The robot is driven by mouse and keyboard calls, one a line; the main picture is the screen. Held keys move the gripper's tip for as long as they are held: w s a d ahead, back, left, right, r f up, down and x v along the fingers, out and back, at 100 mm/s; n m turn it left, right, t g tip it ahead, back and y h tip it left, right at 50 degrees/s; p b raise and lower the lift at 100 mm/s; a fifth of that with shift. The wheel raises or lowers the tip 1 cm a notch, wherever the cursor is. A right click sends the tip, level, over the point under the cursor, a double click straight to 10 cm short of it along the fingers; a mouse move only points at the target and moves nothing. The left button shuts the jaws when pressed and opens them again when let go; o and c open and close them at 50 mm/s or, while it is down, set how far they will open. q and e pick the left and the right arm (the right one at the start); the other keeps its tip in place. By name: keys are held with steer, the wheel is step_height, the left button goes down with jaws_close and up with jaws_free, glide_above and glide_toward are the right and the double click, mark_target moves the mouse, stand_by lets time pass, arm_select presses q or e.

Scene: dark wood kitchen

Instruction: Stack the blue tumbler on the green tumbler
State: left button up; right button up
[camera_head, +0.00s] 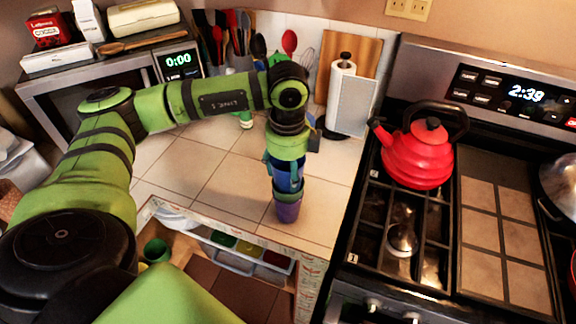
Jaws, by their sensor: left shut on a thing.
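My left gripper (285,177) points down over the tiled counter and is shut on the blue tumbler (288,184). The fingers hide part of the blue tumbler. A purple tumbler (288,209) shows directly below the blue one, in line with it; I cannot tell whether the blue one sits inside it or just above it. A small green cup (157,250), which looks like the green tumbler, stands in the open drawer at lower left, well apart from the gripper. My right gripper is not in view.
The open drawer (205,272) holds several coloured items. The stove with a red kettle (417,155) is to the right. A paper towel holder (345,98), utensils and a microwave (95,88) stand behind. The counter tiles (228,185) left of the tumblers are clear.

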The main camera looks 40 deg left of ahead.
arm_select(q)
steer(key=shift+f, duration=0.35)
steer(key=shift+f+b, duration=0.3)
steer(key=shift+b, duration=0.1)
steer(key=shift+f+b, duration=0.35)
steer(key=shift+s, duration=0.15)
steer(key=o, duration=1.1)
steer(key=shift+o, duration=0.4)
steer(key=shift+w, duration=0.2)
